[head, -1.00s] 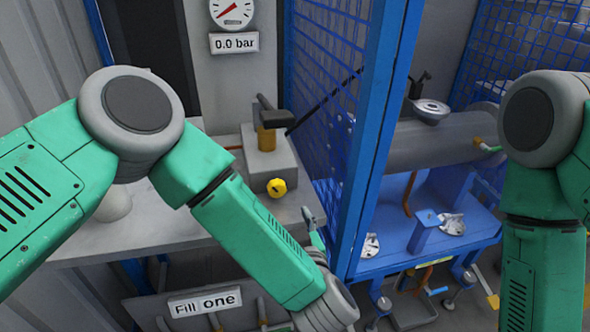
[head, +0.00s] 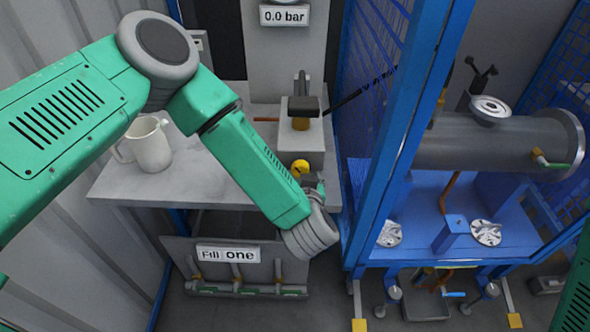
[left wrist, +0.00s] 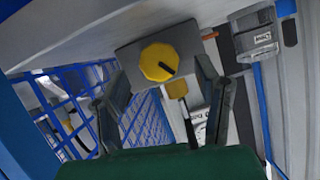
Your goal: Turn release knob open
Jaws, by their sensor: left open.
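The yellow release knob (head: 300,168) sits on the front of a grey block (head: 312,140) on the table. In the left wrist view the knob (left wrist: 159,62) is a ribbed disc with a dark mark pointing to the lower right. My left gripper (head: 317,187) is just in front of and below the knob, partly hidden by its own wrist. In the left wrist view the fingers of the left gripper (left wrist: 163,95) are apart, one on each side below the knob, with nothing between them. My right gripper is out of view.
A blue mesh frame (head: 415,120) stands close to the right of the block. A white jug (head: 147,145) stands on the table at left. A "0.0 bar" sign (head: 284,15) hangs behind. A "Fill one" panel (head: 228,254) is below the table.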

